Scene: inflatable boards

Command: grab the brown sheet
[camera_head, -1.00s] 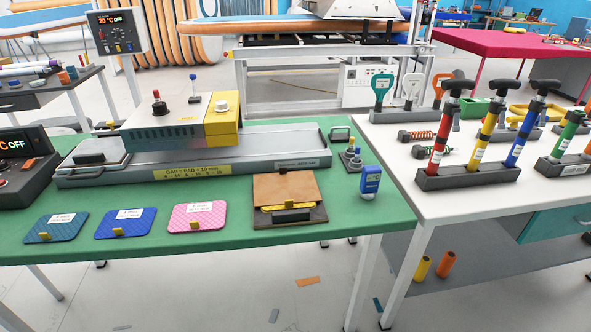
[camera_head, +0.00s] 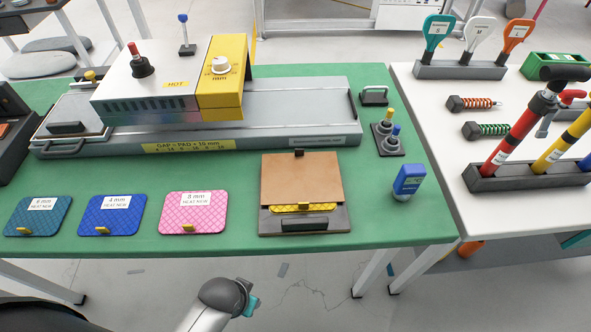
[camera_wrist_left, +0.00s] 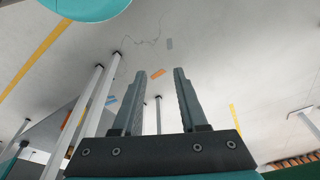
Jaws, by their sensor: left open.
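The brown sheet (camera_head: 300,178) lies flat on a dark board (camera_head: 342,221) near the front edge of the green table. A yellow patterned strip (camera_head: 318,207) and a dark handle block (camera_head: 304,226) are at its near side, and a small dark clip (camera_head: 298,153) is at its far edge. My left gripper (camera_wrist_left: 160,73) shows in the left wrist view, its two fingers apart with nothing between them. In the head view part of my arm is at the bottom, below the table's front edge, with no fingers visible. My right gripper is not in view.
Pink (camera_head: 193,212), blue (camera_head: 111,215) and teal (camera_head: 39,215) pads lie left of the sheet. A blue device (camera_head: 408,181) stands to its right. A heating press (camera_head: 170,82) on a grey rail is behind. The white table (camera_head: 430,125) at right holds pumps.

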